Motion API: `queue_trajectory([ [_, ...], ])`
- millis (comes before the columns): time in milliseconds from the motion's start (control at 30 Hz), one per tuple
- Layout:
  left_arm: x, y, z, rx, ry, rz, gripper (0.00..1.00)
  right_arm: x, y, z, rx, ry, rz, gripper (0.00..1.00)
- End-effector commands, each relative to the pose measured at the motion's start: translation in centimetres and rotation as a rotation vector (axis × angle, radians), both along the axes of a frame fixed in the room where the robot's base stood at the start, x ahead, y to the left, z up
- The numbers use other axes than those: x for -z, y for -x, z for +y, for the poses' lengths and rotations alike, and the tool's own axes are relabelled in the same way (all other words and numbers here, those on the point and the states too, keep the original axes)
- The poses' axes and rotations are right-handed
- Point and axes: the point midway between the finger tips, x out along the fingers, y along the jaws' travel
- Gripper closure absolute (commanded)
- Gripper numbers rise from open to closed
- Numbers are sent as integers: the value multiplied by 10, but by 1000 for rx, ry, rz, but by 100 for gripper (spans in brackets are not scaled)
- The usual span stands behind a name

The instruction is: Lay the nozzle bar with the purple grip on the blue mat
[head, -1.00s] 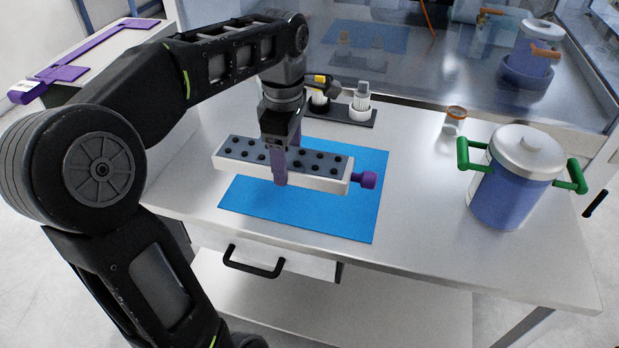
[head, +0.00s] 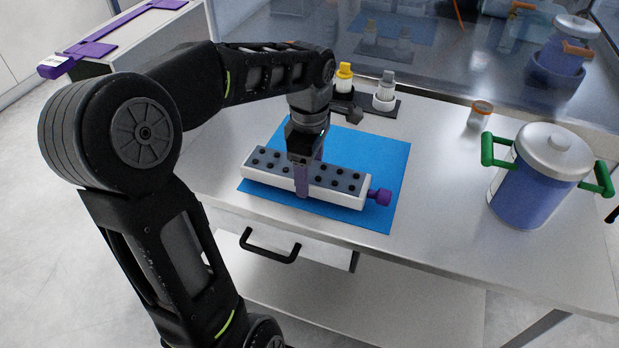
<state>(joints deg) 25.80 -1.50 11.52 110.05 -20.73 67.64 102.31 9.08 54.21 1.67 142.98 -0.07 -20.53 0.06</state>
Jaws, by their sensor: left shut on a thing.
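The nozzle bar (head: 347,195) is a long white block with a grey top, rows of black dots and a purple knob (head: 380,196) at its right end. My left gripper (head: 303,178) is above its middle, shut on it, with a purple upright piece showing at the bar's front face. The bar lies level over the blue mat (head: 385,160), its left end close to the mat's left edge. It is very low; I cannot tell whether it touches the mat. My right gripper is out of view.
Behind the mat, a dark holder (head: 372,107) carries a yellow-capped bottle (head: 344,78) and a grey-capped one (head: 384,95). A lidded blue pot (head: 535,185) with green handles stands right, a small orange-lidded jar (head: 481,113) behind it. The bench between mat and pot is clear.

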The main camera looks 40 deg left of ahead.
Motion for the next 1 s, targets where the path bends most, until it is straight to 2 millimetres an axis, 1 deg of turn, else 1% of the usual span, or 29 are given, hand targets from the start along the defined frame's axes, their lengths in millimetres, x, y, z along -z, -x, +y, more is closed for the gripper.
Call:
queue_trajectory([
  [100, 16, 0, 0, 0, -1, 1, 100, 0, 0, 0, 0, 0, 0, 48],
  [200, 23, 0, 0, 0, -1, -1, 100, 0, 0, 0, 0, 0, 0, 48],
  [433, 23, 0, 0, 0, -1, -2, 100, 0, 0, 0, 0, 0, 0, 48],
  [567, 27, -1, 0, 0, -1, -2, 100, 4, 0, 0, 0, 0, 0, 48],
  [600, 28, 0, 0, 0, 0, 0, 31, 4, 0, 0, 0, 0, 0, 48],
  [867, 27, 0, 0, 0, 0, 0, 10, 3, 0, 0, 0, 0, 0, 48],
  [1000, 27, 0, 0, 0, 0, 0, 10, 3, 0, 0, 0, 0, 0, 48],
])
